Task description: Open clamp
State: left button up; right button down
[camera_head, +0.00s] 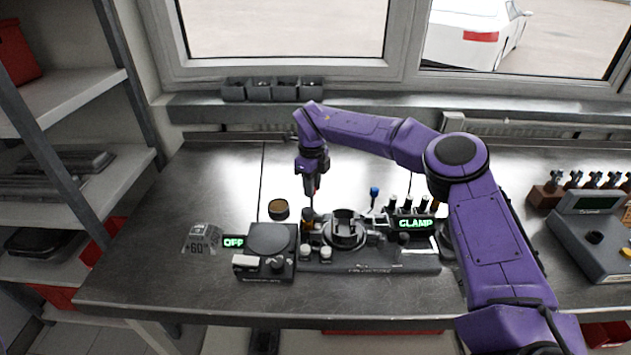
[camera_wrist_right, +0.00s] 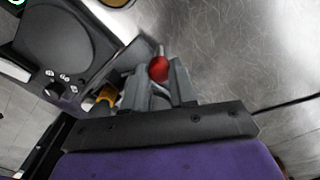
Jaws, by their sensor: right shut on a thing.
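The clamp fixture (camera_head: 420,262) is a dark base on the steel bench, with a black ring-shaped holder (camera_head: 344,236) and a green lit sign reading CLAMP (camera_head: 415,224). My right gripper (camera_head: 311,192) points down at the left end of the fixture. In the right wrist view its grey fingers (camera_wrist_right: 160,85) are closed around a lever with a red ball knob (camera_wrist_right: 158,69). The knob shows between the fingertips. The lower part of the lever is hidden by the fingers. My left gripper is not in view.
A dark device with a round plate (camera_head: 270,238) and an OFF sign (camera_head: 233,241) stands left of the fixture. A round brown-topped tin (camera_head: 278,209) sits behind it. A scale-like device (camera_head: 600,245) is at the right. The left bench area is mostly clear.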

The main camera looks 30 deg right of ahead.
jog(key=shift+s+a+f+n, duration=0.15)
jog(key=shift+a+n, duration=0.15)
jog(key=shift+n, duration=0.4)
jog(key=c, duration=1.1)
grip_release()
jog(key=shift+o, duration=1)
jog(key=shift+w+a, duration=0.1)
jog(key=shift+w, duration=0.15)
notch_tip(320, 180, up, 10)
jog(key=b, duration=0.1)
jog(key=shift+r+b, duration=0.25)
jog(key=shift+b, duration=0.1)
